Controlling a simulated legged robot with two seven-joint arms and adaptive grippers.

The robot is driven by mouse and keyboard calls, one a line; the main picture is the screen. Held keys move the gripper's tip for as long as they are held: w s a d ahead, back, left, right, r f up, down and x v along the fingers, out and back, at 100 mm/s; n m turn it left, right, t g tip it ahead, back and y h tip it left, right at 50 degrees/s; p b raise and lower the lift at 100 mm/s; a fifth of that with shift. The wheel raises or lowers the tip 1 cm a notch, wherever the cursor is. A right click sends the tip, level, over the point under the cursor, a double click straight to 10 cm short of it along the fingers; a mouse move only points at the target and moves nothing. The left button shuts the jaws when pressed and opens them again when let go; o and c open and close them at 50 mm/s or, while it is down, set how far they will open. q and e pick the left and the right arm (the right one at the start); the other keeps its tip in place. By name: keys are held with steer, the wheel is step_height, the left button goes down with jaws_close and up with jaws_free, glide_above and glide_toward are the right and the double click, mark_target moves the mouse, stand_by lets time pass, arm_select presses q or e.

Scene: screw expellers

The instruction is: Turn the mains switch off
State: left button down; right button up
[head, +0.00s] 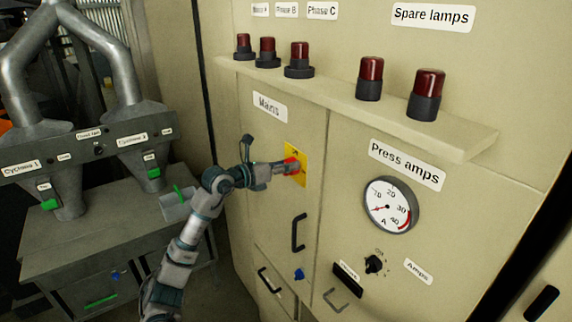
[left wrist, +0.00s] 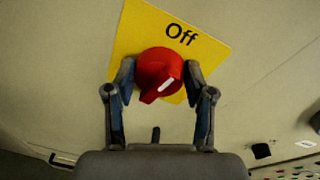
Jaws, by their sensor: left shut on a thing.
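The mains switch is a red rotary knob (left wrist: 160,72) on a yellow plate (left wrist: 135,35) marked "Off" along its upper edge in the left wrist view. A white line shows on the knob's ridge, which slants toward the lower left, away from the "Off" word. In the head view the red knob (head: 292,165) and yellow plate (head: 302,174) are on the cabinet door below the "Mains" label (head: 270,106). My left gripper (left wrist: 158,76) has a finger on each side of the knob and is shut on it. My right gripper is not in view.
A black door handle (head: 299,232) is below the switch. A shelf (head: 440,137) with red lamps juts out above. A round gauge (head: 391,205) and a small black knob (head: 374,264) are to the right. A grey cyclone unit (head: 95,205) stands left of my arm.

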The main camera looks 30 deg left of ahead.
arm_select(q)
steer(key=shift+w+d+f+n+h+p, duration=0.15)
steer(key=shift+f+n+h+p, duration=0.15)
steer(key=shift+f+n, duration=0.45)
steer(key=shift+r+n, duration=0.15)
steer(key=shift+n, duration=0.1)
steer(key=shift+c, duration=2)
jaws_free()
steer(key=shift+w+r, duration=0.1)
steer(key=shift+w, duration=0.05)
steer(key=shift+r, duration=0.1)
steer(key=v, duration=1.1)
steer(key=shift+s+a, duration=0.3)
